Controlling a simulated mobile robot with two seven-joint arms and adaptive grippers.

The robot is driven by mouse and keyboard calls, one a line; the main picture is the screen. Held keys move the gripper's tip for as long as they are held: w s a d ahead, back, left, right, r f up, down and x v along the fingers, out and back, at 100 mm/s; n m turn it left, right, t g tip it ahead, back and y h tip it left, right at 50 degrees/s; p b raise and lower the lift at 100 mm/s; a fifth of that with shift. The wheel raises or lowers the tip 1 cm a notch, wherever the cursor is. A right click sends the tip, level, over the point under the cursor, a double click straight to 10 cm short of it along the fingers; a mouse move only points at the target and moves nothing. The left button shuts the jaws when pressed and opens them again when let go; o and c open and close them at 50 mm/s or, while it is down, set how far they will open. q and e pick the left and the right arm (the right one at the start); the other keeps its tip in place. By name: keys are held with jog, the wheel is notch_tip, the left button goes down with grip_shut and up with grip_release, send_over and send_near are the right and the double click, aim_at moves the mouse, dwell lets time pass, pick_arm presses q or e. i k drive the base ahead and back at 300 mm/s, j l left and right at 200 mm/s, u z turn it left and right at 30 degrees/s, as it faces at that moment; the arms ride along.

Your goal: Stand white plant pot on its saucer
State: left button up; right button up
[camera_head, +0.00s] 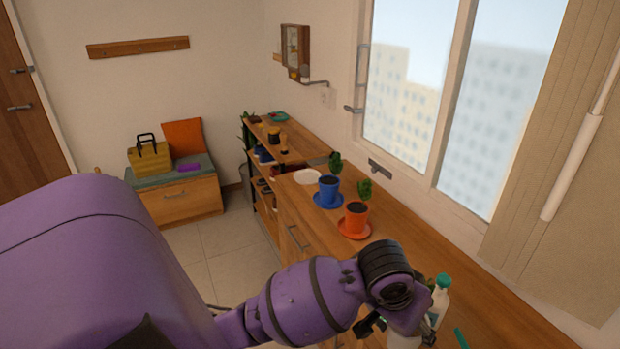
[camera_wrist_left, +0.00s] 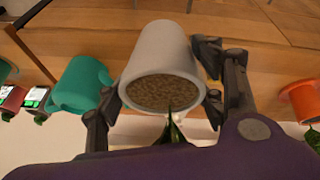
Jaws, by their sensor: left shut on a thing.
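The white plant pot (camera_wrist_left: 160,52) is between the fingers of my left gripper (camera_wrist_left: 162,92) in the left wrist view. The gripper is shut on it, one finger at each side; brown soil and a green plant show at its mouth. In the head view my left gripper (camera_head: 400,322) is at the lower right, over the near part of the counter, and mostly hides the pot. The white saucer (camera_head: 307,177) lies empty farther back on the counter, beyond the blue pot, well away from the gripper. My right gripper is not in view.
A blue pot (camera_head: 328,189) and an orange pot (camera_head: 356,217) stand on matching saucers between my left gripper and the white saucer. A white bottle with a teal cap (camera_head: 440,296) is close beside the gripper. The window wall bounds the counter (camera_head: 440,250) on the right.

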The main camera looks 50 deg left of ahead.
aim_at(310, 178)
jog(key=j+z, duration=0.1)
jog(key=j, duration=0.45)
jog(key=j+z, duration=0.15)
jog(key=j, duration=0.4)
jog(key=j+z, duration=0.1)
jog(key=j, duration=0.45)
jog(key=j+z, duration=0.1)
jog(key=j, duration=0.45)
jog(key=j+z, duration=0.15)
jog(key=j, duration=0.4)
jog(key=k+j+z, duration=0.1)
jog(key=j, duration=0.4)
jog(key=k+j+z, duration=0.1)
jog(key=j, duration=0.45)
jog(key=k+j+z, duration=0.15)
jog(key=j, duration=0.35)
jog(key=i+j+z, duration=0.1)
jog(key=i+j, duration=0.25)
jog(key=j, duration=0.1)
